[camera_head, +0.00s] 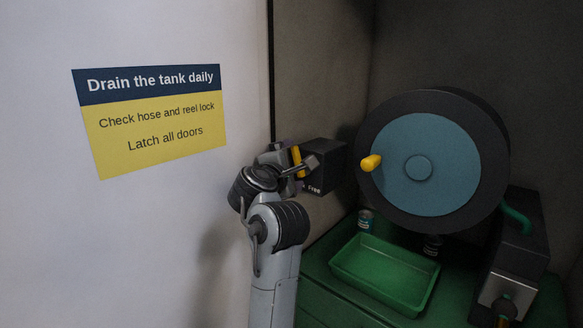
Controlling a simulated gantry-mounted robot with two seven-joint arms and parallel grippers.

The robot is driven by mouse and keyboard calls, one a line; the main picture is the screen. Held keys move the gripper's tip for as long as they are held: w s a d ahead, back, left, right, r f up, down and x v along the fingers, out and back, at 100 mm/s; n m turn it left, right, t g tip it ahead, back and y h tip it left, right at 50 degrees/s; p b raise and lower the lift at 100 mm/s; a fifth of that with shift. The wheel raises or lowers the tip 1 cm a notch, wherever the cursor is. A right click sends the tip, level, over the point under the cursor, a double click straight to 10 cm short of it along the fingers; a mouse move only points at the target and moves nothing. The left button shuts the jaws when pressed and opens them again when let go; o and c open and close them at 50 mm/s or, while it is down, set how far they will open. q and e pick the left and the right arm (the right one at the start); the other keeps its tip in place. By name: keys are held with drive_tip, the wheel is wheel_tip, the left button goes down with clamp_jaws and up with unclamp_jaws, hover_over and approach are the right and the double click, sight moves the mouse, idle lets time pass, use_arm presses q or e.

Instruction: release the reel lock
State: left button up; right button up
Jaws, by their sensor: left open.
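The reel (440,140) is a large dark drum with a blue face and a round hub. A yellow knob (371,162) sticks out from the left of its face. My left gripper (306,170) is open at this box, right beside the yellow lever. Whether it touches the lever I cannot tell, and the gripper partly hides the box. My right gripper is not in view.
A green tray (384,294) sits on a green surface below the reel, with a small can (366,220) behind it. A dark machine with a green hose (517,222) stands at right. A white panel with a sign (150,118) fills the left.

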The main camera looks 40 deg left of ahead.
use_arm(q)
drive_tip(key=shift+w+a, duration=0.1)
drive_tip(key=shift+w, duration=0.25)
drive_tip(key=c, duration=1.3)
drive_tip(key=shift+f, duration=0.1)
